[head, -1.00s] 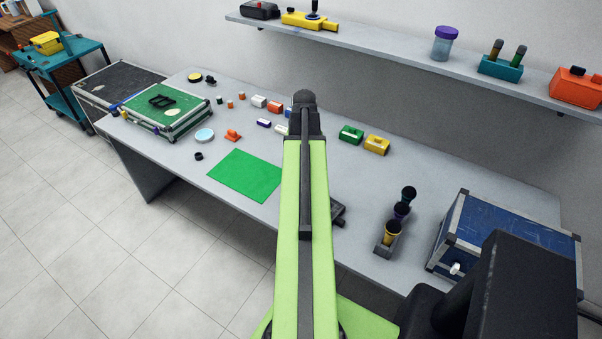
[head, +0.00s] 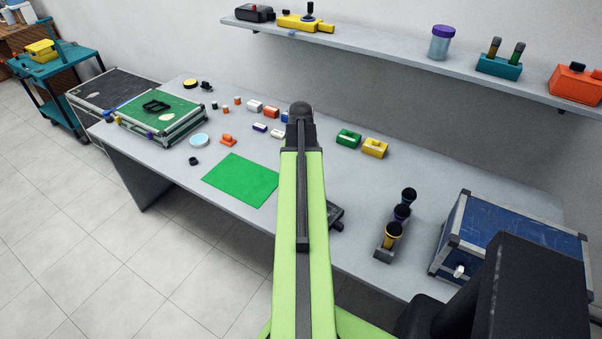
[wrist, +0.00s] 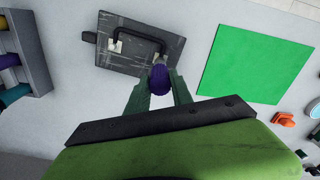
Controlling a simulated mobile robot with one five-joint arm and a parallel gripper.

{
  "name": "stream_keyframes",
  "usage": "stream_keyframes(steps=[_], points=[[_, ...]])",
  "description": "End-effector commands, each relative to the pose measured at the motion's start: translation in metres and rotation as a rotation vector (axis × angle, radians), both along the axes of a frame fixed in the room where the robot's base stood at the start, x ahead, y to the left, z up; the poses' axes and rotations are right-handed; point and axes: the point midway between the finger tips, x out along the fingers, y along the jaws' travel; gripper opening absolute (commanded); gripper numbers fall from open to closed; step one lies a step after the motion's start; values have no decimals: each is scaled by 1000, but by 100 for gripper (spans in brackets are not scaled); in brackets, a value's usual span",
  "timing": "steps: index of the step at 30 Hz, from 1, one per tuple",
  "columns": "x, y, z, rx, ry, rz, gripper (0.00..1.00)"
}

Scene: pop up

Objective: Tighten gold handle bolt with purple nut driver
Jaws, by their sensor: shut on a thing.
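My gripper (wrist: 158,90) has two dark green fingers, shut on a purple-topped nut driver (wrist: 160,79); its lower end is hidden. Beyond it in the wrist view is a dark, scuffed case (wrist: 137,66) with a black handle (wrist: 137,27) and pale fittings at the handle's ends. The purple top overlaps the case's near edge and lies close to one handle end; I cannot tell whether the driver touches a bolt. No gold bolt is clearly visible. In the head view the case (head: 336,214) is mostly behind my arm, and the gripper is hidden.
A grey rack (head: 385,253) of drivers with yellow, purple and teal bands stands to the right of the case, near a blue case (head: 515,235). A green mat (head: 240,180) lies left. Small blocks, including a yellow one (head: 375,147), line the table's back.

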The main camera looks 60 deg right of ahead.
Motion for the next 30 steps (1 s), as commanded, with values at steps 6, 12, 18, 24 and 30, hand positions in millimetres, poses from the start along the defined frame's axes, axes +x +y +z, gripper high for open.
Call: stream_keyframes(steps=[6,12,18,24,30], points=[[0,0,0,0,0,0,0],[0,0,-2,0,0,0,0],[0,0,-9,0,0,0,0],[0,0,-15,0,0,0,0],[0,0,-21,0,0,0,0]])
